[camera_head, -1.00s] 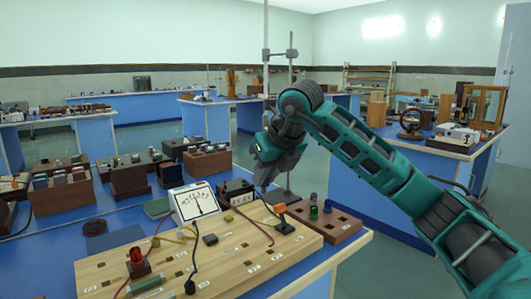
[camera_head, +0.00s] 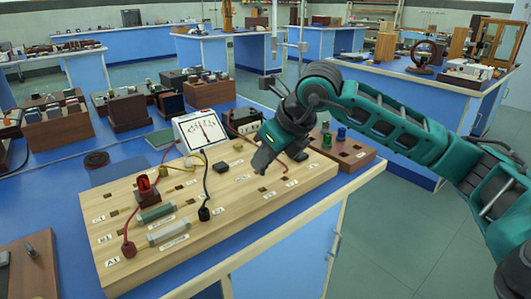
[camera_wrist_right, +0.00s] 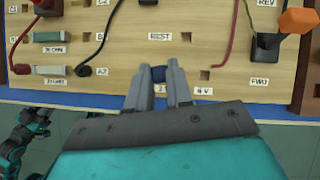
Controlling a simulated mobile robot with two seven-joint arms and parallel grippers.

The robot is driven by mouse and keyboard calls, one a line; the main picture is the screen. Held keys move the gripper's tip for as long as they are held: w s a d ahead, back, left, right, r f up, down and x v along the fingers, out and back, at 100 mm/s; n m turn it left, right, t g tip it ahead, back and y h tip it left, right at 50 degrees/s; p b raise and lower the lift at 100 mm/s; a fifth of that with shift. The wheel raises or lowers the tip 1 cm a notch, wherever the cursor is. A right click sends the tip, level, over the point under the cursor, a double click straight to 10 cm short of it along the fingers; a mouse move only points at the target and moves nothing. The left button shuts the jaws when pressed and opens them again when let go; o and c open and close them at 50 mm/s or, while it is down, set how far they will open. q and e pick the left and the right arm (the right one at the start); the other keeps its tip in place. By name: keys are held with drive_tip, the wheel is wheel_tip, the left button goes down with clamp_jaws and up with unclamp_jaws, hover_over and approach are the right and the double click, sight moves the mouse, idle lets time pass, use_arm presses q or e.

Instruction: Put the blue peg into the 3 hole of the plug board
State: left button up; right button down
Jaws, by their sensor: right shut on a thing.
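The plug board (camera_head: 215,235) is a pale wooden board with labelled square holes, lying on the blue bench. My right gripper (camera_head: 262,168) is low over the right half of the board, pointing down, and covers part of it. In the right wrist view, the gripper (camera_wrist_right: 160,76) is shut on the blue peg (camera_wrist_right: 158,74), which shows dark blue between the fingertips. A label that looks like 3 (camera_wrist_right: 160,89) shows between the fingers, near the board's edge. The hole there is hidden, so I cannot tell whether the peg is in it.
A brown rack (camera_head: 362,160) with a green peg (camera_head: 326,141) and a bluish peg (camera_head: 342,134) is right of the board. A meter (camera_head: 203,130) stands behind. Wires and a switch with an orange handle (camera_wrist_right: 296,22) are on the board.

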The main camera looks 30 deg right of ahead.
drive_tip(key=shift+f+b, duration=1.2)
drive_tip(key=shift+f, duration=0.55)
drive_tip(key=shift+f+b, duration=0.55)
drive_tip(key=shift+f, duration=0.2)
drive_tip(key=c, duration=0.9)
unclamp_jaws()
drive_tip(key=shift+c, duration=0.2)
drive_tip(key=p+v, duration=0.2)
drive_tip(key=v, duration=1.1)
